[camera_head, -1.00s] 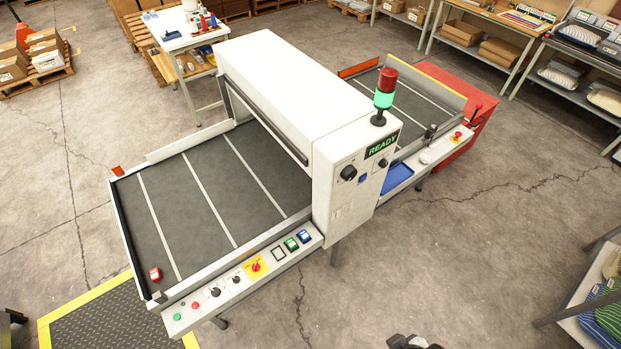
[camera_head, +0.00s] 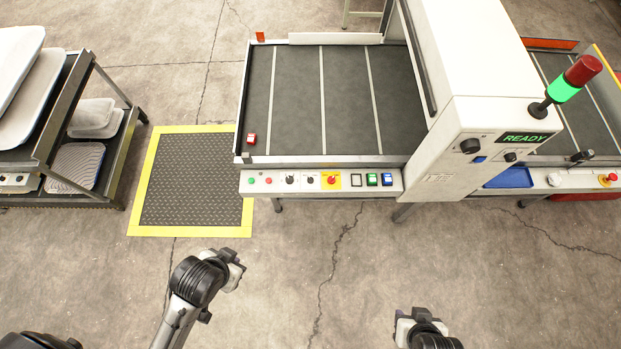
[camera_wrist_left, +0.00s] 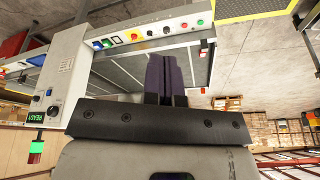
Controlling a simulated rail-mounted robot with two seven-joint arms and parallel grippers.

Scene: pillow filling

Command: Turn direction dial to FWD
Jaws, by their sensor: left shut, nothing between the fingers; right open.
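The control panel (camera_head: 343,184) runs along the front edge of the conveyor machine. It carries two small black dials, a left one (camera_head: 291,180) and a right one (camera_head: 310,180), between the red button and the yellow-backed red switch. Their labels and exact pointer directions are too small to read, so I cannot tell which is the direction dial. My left gripper (camera_head: 235,262) is below and left of the panel, apart from it. Its closed, empty fingers (camera_wrist_left: 164,78) show in the left wrist view, with the panel beyond, upside down. My right gripper (camera_head: 405,318) is open at the bottom, far from the panel.
The machine's tower has a larger black knob (camera_head: 470,146) and a READY display (camera_head: 527,138). A yellow-edged floor mat (camera_head: 190,180) lies left of the panel. A shelf cart with trays (camera_head: 75,130) stands at far left. Open floor lies before the panel.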

